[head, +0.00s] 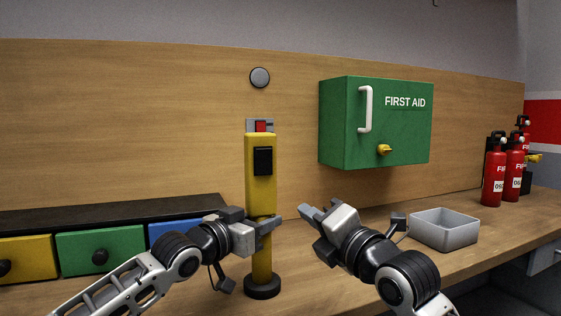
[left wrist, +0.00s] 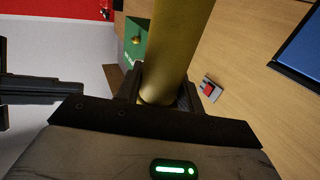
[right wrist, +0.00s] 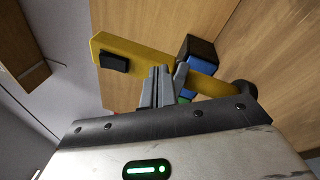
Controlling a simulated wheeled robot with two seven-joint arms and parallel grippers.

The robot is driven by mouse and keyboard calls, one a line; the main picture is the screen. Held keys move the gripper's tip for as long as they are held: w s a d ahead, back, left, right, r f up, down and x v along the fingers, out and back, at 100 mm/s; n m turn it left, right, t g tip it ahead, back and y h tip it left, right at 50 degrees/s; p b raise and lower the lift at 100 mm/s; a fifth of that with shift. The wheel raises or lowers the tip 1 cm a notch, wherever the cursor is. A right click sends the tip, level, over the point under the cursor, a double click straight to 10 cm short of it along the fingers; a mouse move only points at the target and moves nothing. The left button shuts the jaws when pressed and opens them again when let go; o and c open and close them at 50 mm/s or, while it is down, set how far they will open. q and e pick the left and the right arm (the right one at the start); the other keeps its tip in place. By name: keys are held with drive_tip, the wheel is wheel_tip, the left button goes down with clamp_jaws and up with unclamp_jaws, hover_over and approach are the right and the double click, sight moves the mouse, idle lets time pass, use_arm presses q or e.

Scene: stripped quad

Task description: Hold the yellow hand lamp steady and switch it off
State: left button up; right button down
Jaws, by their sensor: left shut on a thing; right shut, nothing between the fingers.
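The yellow hand lamp (head: 261,190) stands upright on a round black foot (head: 262,287) on the bench. A black switch (head: 263,161) sits on the front of its wider upper body and also shows in the right wrist view (right wrist: 114,62). My left gripper (head: 268,228) is shut on the lamp's narrow lower shaft; the shaft fills the middle of the left wrist view (left wrist: 170,45). My right gripper (head: 312,214) is shut and empty, to the right of the lamp and lower than the switch, apart from it. I cannot tell whether the lamp is lit.
A red square on a grey plate (head: 250,124) is on the wooden back panel behind the lamp's top. A green first aid box (head: 350,145) hangs to the right. A grey tray (head: 445,234) and red extinguishers (head: 493,180) stand right. Coloured drawers (head: 100,240) are left.

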drive_tip(key=s+d+r+n+g+y, duration=0.1)
drive_tip(key=s+d+r+g+y, duration=0.3)
drive_tip(key=s+r+g+y, duration=0.2)
wheel_tip(320, 180, up, 2)
drive_tip(key=shift+s+d+r+g+y, duration=0.1)
drive_tip(key=shift+s+d+g+y, duration=0.2)
drive_tip(key=shift+g+y, duration=0.45)
drive_tip(key=shift+a, duration=0.1)
approach(261, 155)
drive_tip(key=s+a, duration=0.1)
drive_tip(key=a, duration=0.3)
drive_tip(key=shift+w+a+r, duration=0.15)
drive_tip(key=shift+w+a, duration=0.05)
drive_tip(key=shift+w, duration=0.45)
drive_tip(key=shift+w+a+r, duration=0.15)
drive_tip(key=shift+w+a, duration=0.05)
drive_tip(key=shift+w, duration=0.45)
drive_tip(key=shift+w+a+r, duration=0.15)
drive_tip(key=shift+w, duration=0.55)
